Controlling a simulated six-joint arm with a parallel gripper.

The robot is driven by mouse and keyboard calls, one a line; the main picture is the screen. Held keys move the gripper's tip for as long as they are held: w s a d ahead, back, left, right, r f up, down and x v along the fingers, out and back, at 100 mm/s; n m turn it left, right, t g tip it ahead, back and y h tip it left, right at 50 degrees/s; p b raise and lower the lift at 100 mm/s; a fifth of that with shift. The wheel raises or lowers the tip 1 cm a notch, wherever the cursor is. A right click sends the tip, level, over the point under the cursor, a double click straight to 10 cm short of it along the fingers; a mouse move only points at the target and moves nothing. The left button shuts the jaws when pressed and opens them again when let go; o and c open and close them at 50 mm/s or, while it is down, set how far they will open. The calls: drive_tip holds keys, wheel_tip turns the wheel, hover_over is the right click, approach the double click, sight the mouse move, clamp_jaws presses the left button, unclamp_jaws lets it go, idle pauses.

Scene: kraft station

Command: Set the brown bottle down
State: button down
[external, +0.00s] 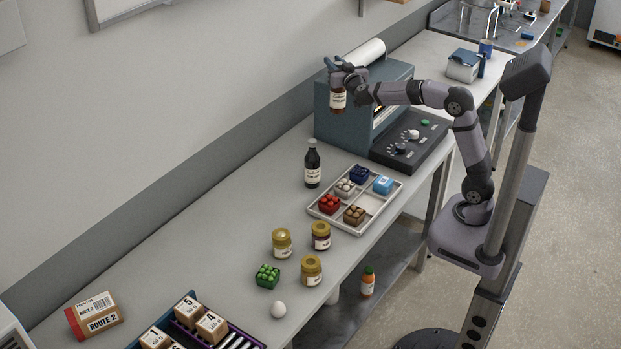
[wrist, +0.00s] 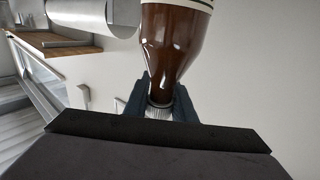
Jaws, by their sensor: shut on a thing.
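The brown bottle (external: 338,97) has a pale label and hangs upright from my gripper (external: 341,74), in front of the left face of the blue-grey machine in the external view. My gripper is shut on its neck and cap. In the wrist view the brown bottle (wrist: 172,45) shows its glossy brown shoulder, with its ribbed cap between the dark fingers of my gripper (wrist: 158,108). The bottle's base lies outside the wrist view. The external view does not show clearly how high it is above the bench.
The blue-grey machine (external: 330,128) with a white roll on top stands beside the bottle. Several jars stand nearer still. The bench's left middle is clear.

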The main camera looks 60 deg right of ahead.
drive_tip(key=a+n+t+y, duration=0.3)
drive_tip(key=a+n+y, duration=0.8)
drive_tip(key=a, duration=2.7)
wheel_tip(320, 180, down, 22)
drive_tip(key=m+y+p, duration=0.1)
drive_tip(key=m, duration=0.1)
drive_tip(key=shift+d+f+y, duration=0.2)
drive_tip(key=shift+d+y, duration=0.1)
drive_tip(key=shift+y, duration=0.1)
drive_tip(key=shift+w+f, duration=0.1)
drive_tip(key=shift+f, duration=0.1)
drive_tip(key=c, duration=1.5)
unclamp_jaws()
drive_tip(key=shift+f, duration=0.1)
drive_tip(key=shift+c, duration=0.2)
drive_tip(key=shift+o, duration=0.3)
